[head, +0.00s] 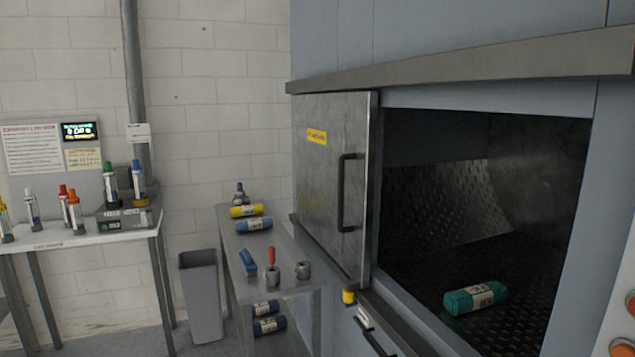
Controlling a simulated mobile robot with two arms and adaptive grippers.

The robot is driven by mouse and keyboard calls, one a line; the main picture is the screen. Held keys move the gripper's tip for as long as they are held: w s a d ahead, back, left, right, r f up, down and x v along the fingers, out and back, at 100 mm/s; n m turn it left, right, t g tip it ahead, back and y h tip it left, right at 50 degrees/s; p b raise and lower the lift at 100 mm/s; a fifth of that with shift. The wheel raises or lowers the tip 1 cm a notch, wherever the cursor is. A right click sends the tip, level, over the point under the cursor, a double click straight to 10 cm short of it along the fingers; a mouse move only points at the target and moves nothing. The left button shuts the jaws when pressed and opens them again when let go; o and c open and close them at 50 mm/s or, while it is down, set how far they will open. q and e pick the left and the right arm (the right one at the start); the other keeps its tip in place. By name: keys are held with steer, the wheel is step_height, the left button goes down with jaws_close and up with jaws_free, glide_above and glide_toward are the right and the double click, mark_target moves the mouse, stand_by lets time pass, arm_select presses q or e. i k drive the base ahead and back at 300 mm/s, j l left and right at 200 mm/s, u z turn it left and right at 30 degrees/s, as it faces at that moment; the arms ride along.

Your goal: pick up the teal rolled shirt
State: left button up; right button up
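The teal rolled shirt (476,298) lies on its side on the dark textured floor inside the washer chamber (430,270), near the opening. It has a pale printed label band around its middle. Nothing touches it from above. The sliding metal door (325,220) with a black handle (346,192) stands to the left of the opening, which is uncovered. Neither of my grippers shows in the head view.
A metal cart (225,222) left of the washer carries a yellow roll (246,211), a blue roll (254,225), a brush (248,262) and small metal items. A grey bin (201,300) and a table with bottles (75,238) stand farther left. A ledge (400,325) runs below the opening.

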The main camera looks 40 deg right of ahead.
mark_target(482, 296)
steer(key=k+z, duration=0.15)
steer(key=z, duration=1.8)
steer(key=j+z, duration=0.1)
steer(key=z, duration=0.3)
steer(key=i+j+z, duration=0.1)
steer(key=z, duration=0.35)
steer(key=j+z, duration=0.2)
steer(key=z, duration=0.2)
